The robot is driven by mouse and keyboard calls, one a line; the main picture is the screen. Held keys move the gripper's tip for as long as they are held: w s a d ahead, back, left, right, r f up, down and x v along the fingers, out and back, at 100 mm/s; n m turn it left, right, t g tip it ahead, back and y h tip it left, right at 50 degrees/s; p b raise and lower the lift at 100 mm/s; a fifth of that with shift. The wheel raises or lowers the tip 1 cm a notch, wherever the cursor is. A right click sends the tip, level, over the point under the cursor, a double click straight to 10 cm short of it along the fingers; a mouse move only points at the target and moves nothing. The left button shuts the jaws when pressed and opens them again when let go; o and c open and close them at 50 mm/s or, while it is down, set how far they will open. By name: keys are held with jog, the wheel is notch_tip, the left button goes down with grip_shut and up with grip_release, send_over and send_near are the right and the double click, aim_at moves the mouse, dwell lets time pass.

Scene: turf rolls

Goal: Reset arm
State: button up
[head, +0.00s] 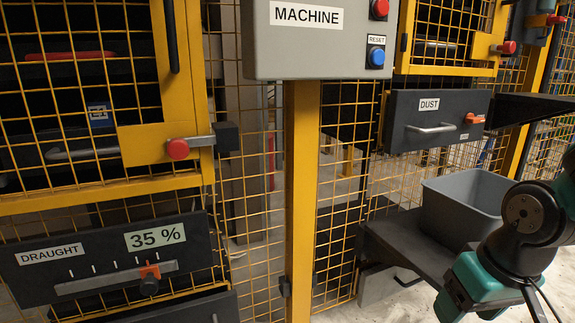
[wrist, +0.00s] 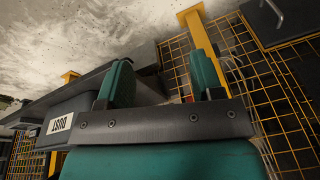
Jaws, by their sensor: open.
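My gripper (wrist: 160,78) shows in the wrist view with its two teal fingers set wide apart. Nothing is visible held between them. In the head view my arm is bent at the lower right, in front of a dark shelf (head: 415,255) and beside a grey bin (head: 455,210). The fingers cannot be made out in the head view.
A yellow mesh fence carries a MACHINE box (head: 308,50) with a red button (head: 379,8) and a blue reset button (head: 376,56). A DUST drawer (head: 430,120) and a DRAUGHT slider panel (head: 110,262) reading 35 % sit on the fence. Pale floor shows below.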

jog(key=s+a+r+n+g+y+p, duration=0.1)
jog(key=s+a+r+n+p, duration=0.2)
jog(key=r, duration=0.4)
jog(key=s+a+r+n+y+p, duration=0.1)
jog(key=s+a+r+p, duration=0.25)
jog(key=r+p, duration=0.3)
jog(key=s+a+r+n+g+y+p, duration=0.1)
jog(key=s+a+r+n+p, duration=0.2)
jog(key=r, duration=0.4)
notch_tip(320, 180, up, 34)
jog(key=m+p, duration=0.1)
jog(key=p, duration=3.3)
jog(key=shift+a, duration=0.4)
